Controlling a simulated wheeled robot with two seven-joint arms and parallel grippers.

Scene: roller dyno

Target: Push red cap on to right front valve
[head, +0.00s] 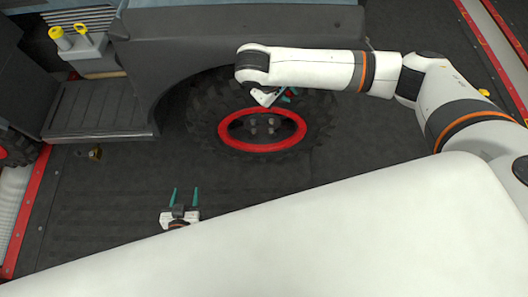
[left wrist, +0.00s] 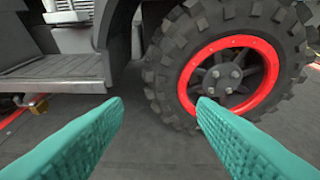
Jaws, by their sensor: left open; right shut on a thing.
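The front wheel has a dark knobbly tyre (head: 205,117) and a red rim ring (head: 232,123); the ring also shows in the left wrist view (left wrist: 187,82). My right gripper (head: 283,95) is shut at the top of the wheel, with its arm reaching in from the right. A small red piece shows between its teal fingers, probably the red cap (head: 289,92), mostly hidden by the fingers. I cannot make out the valve or whether the cap touches it. My left gripper (head: 184,195) is open and empty, low in front of the wheel.
The dark vehicle body and fender (head: 165,75) overhang the wheel. A step (head: 95,108) is at the left, with a grey holder of yellow-topped items (head: 85,50) above. A small brass part (head: 95,153) sits below the step. Floor between is clear.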

